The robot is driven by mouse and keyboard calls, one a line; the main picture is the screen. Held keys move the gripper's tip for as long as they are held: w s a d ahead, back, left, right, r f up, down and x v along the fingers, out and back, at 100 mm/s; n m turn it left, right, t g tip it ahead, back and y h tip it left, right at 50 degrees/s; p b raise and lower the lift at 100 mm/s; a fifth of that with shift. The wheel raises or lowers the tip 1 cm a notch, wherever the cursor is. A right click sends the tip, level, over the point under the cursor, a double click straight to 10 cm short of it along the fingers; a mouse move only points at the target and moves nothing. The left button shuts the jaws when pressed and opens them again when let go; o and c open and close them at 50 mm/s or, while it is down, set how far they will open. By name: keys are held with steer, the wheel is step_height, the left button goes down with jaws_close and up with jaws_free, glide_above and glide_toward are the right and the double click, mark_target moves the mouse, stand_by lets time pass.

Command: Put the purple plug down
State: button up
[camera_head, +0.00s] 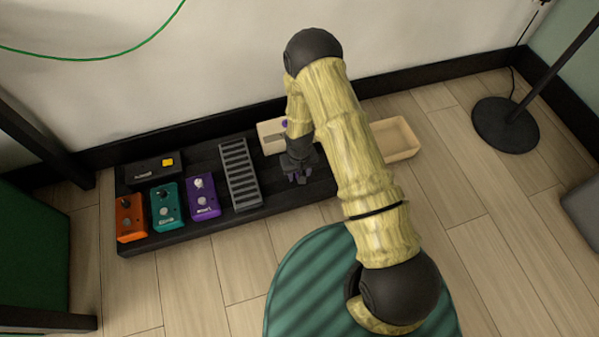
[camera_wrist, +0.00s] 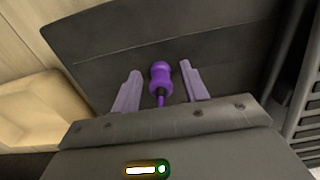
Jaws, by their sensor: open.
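My gripper (camera_wrist: 160,68) is open, with one pale purple finger on each side of the plug and a gap showing on both sides. I cannot tell whether the plug rests fully on the board. In the head view my gripper (camera_head: 298,174) is low over the right part of the black pedal board (camera_head: 255,218), and the plug cannot be told apart from the fingers there.
Orange (camera_head: 130,217), teal (camera_head: 167,208) and purple (camera_head: 201,199) pedals, a black box (camera_head: 150,170) and a ridged grey pedal (camera_head: 240,174) stand on the board to the left. A cream tray (camera_head: 395,139) lies right of my arm. A small purple spot (camera_head: 285,124) shows by a pale box (camera_head: 268,136).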

step_height(320, 180, up, 13)
steer(key=p, duration=0.8)
steer(key=shift+a, duration=0.1)
steer(key=s+d+r+m+t, duration=0.1)
steer(key=d+r, duration=0.3)
steer(key=r, duration=0.5)
steer(key=s+d+r+m, duration=0.1)
steer(key=d+r, duration=0.3)
steer(key=r, duration=0.6)
steer(key=s+d+r, duration=0.2)
steer(key=s+r, duration=0.3)
steer(key=s+d+r+m+t, duration=0.1)
steer(key=s+d+r, duration=0.2)
steer(key=s+r, duration=0.2)
steer(key=shift+s+d+r+t, duration=0.2)
steer(key=shift+d+r+t, duration=0.1)
steer(key=shift+r, duration=0.45)
